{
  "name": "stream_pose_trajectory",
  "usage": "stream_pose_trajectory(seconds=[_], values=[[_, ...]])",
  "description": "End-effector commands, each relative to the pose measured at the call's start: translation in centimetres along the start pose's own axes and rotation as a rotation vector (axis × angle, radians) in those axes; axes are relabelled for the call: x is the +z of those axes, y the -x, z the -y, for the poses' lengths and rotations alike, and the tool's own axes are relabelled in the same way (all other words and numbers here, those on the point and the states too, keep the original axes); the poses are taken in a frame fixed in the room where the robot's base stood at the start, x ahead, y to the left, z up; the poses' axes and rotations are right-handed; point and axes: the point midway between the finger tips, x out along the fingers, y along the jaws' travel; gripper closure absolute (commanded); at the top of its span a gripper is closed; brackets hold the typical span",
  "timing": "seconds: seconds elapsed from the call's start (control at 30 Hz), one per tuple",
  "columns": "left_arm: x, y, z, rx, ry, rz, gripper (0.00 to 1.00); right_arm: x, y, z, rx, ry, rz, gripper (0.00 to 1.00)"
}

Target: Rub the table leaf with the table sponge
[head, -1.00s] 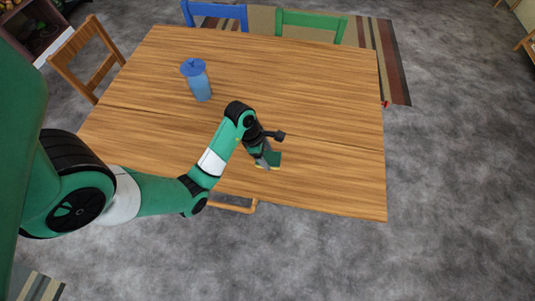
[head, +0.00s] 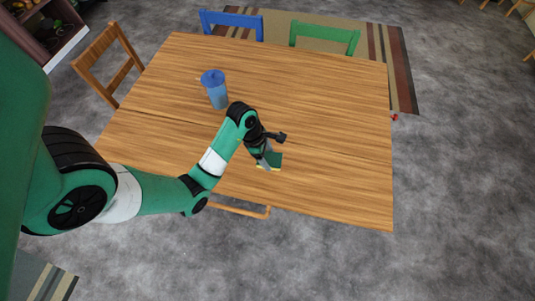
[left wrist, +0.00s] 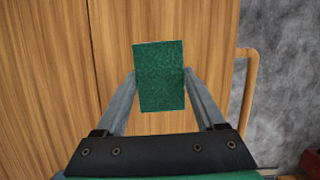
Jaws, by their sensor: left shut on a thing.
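The table sponge (head: 276,160), green on top with a yellow underside, is at the near side of the wooden table. In the left wrist view the green sponge (left wrist: 159,76) sits between both fingers. My left gripper (head: 267,157) is shut on it from above. I cannot tell whether the sponge touches the table. The table leaf (head: 330,195) is the near part of the wooden top, bounded by a thin seam; the sponge is over it. The seam also shows left of the sponge in the left wrist view. My right gripper is not in view.
A wooden chair (head: 108,62), a blue chair (head: 232,22) and a green chair (head: 325,36) stand around the table. The table's right half is clear. A small red thing (head: 395,117) lies past the right edge.

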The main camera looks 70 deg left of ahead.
Motion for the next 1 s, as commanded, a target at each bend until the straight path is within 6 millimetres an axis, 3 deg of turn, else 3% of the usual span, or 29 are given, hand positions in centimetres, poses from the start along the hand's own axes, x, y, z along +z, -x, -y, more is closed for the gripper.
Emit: stream_pose_trajectory(seconds=[0.03, 0.3, 1.0], values=[[0.3, 0.9, 0.0, 0.0, -0.001, 0.0, 0.81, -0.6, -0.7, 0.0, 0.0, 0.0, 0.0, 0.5], [1.1, 2.7, 0.1, -0.001, -0.005, 0.0, 0.81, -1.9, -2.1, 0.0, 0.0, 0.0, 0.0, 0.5], [1.0, 2.9, 0.2, -0.006, 0.023, -0.004, 0.81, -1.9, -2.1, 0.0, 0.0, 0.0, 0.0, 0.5]])
